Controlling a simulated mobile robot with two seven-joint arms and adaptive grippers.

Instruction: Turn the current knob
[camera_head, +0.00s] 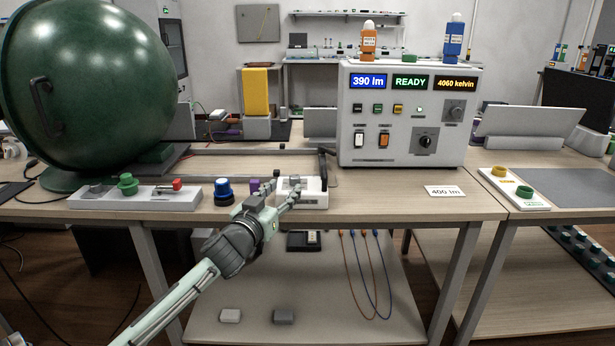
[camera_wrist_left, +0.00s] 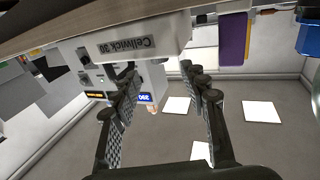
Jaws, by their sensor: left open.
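The white control box (camera_head: 350,120) stands on the bench at right of centre. Its displays read 390 lm, READY and 4060 kelvin. My left gripper (camera_head: 290,190) is open at the bench's front edge, by a small white block (camera_head: 314,200), away from both knobs. In the left wrist view the open fingers (camera_wrist_left: 158,72) have nothing visible between them; the block (camera_wrist_left: 165,35) is close by.
A large green sphere (camera_head: 90,80) stands at left. A white strip (camera_head: 150,201) with fittings, a blue knob-like piece (camera_head: 224,190) and a purple piece (camera_head: 254,185) line the front edge. A 400 lm card (camera_head: 445,192) lies before the box. Bench between block and card is clear.

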